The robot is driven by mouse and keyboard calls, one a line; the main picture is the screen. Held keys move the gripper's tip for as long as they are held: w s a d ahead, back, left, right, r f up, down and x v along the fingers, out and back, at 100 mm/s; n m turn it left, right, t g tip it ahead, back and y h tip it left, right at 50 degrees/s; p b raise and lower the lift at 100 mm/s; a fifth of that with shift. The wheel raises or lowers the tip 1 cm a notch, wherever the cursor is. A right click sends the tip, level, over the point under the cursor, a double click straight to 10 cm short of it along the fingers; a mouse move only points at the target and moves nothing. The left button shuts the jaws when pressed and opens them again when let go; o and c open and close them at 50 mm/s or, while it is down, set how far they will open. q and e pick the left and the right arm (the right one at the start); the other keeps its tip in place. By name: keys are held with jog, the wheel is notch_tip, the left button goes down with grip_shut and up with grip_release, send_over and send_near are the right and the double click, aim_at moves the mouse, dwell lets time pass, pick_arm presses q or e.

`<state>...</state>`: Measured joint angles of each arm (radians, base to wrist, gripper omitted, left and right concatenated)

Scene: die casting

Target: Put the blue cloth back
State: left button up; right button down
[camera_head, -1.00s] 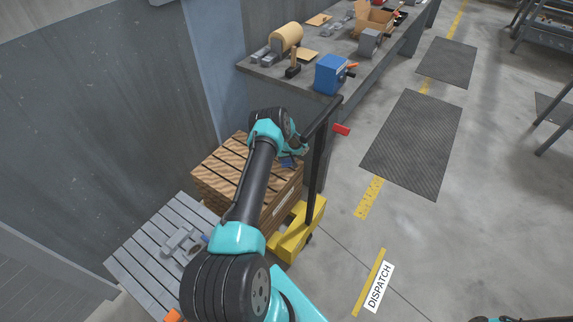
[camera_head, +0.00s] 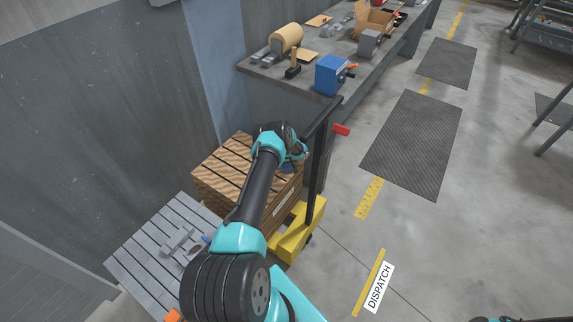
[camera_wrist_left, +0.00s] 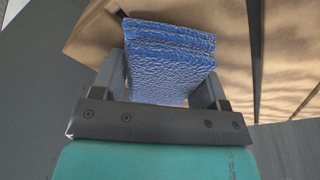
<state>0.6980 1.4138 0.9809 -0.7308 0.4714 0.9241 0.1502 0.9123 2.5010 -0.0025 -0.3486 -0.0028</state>
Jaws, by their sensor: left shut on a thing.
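The blue cloth (camera_wrist_left: 170,62) is folded in layers and sits between the fingers of my left gripper (camera_wrist_left: 165,88) in the left wrist view. The gripper is shut on it. In the head view the left gripper (camera_head: 290,165) is over the right side of a slatted wooden pallet stack (camera_head: 220,160), and only a small blue bit of the cloth (camera_head: 288,168) shows below it. The wrist view shows the wooden boards (camera_wrist_left: 285,40) behind the cloth. I cannot tell whether the cloth touches the wood. My right gripper is not in view.
A yellow pallet jack (camera_head: 290,238) with a dark upright handle (camera_head: 318,165) stands right beside the stack. A grey slatted surface (camera_head: 140,250) with grey metal parts lies at front left.

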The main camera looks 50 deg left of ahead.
aim_at(287, 165)
pick_arm(q)
jog(key=shift+s+d+f, duration=0.1)
jog(key=shift+s+f, duration=0.2)
jog(key=shift+f, duration=0.5)
jog(key=o, duration=1)
jog(key=shift+d+f, duration=0.15)
jog(key=shift+c, duration=0.2)
jog(key=shift+s, duration=0.1)
jog(key=shift+s+r, duration=0.1)
jog(key=shift+r, duration=0.65)
notch_tip(287, 165, up, 12)
jog(key=d, duration=0.1)
